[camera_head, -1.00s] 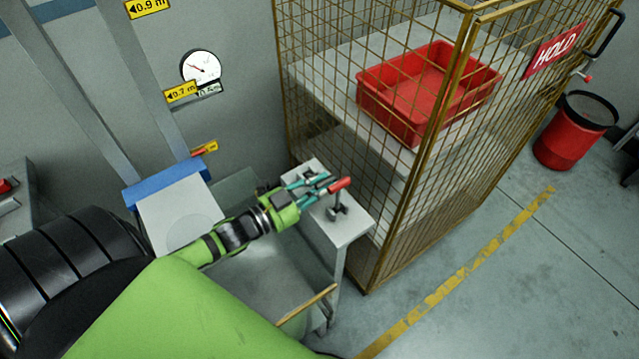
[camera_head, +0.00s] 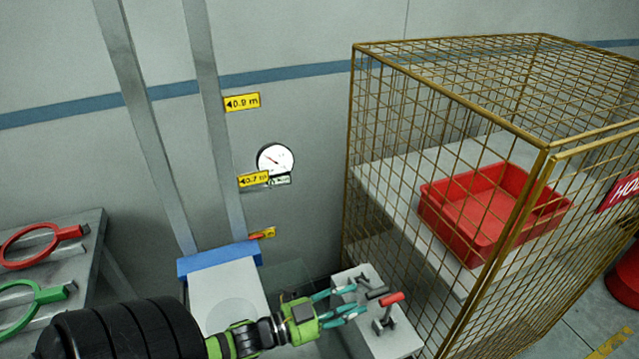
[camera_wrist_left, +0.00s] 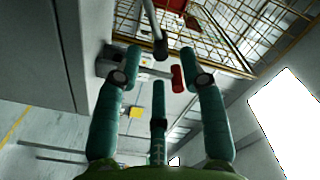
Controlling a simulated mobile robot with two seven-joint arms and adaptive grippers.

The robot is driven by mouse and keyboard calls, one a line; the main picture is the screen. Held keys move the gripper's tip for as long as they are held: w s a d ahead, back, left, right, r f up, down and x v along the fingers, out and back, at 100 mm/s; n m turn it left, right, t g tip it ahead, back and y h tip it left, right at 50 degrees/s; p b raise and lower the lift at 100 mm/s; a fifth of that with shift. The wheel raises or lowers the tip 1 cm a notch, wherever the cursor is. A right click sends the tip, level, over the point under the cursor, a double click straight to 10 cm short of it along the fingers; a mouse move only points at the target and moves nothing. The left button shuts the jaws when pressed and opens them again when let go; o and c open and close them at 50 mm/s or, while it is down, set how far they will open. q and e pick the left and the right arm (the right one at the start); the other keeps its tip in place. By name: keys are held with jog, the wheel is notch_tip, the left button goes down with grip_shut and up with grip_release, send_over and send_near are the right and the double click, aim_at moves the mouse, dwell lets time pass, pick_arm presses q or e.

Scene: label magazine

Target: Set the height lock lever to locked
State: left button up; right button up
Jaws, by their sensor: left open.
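A small grey stand (camera_head: 400,343) carries a lever with a red handle (camera_head: 391,299) on a dark upright post. A dark-handled part (camera_head: 376,293) shows just left of it. I cannot tell which of the two is the height lock lever or whether it is locked. My left gripper (camera_head: 361,300) is open, its teal fingers pointing right toward the handles, a little left of the red one. In the left wrist view, the open fingers (camera_wrist_left: 160,62) have the red handle (camera_wrist_left: 178,78) and a dark rod end (camera_wrist_left: 160,48) between or just beyond them. I see no grip on either.
A gold wire cage (camera_head: 352,150) with a red tray (camera_head: 490,212) stands close right of the stand. A blue-edged platform (camera_head: 218,260) and a post with yellow height labels (camera_head: 241,102) are left. A round gauge (camera_head: 275,160) hangs on the wall. A side table (camera_head: 88,232) holds red and green rings.

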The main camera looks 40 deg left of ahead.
pick_arm(q)
jog(key=v, duration=0.7)
dwell(0.4)
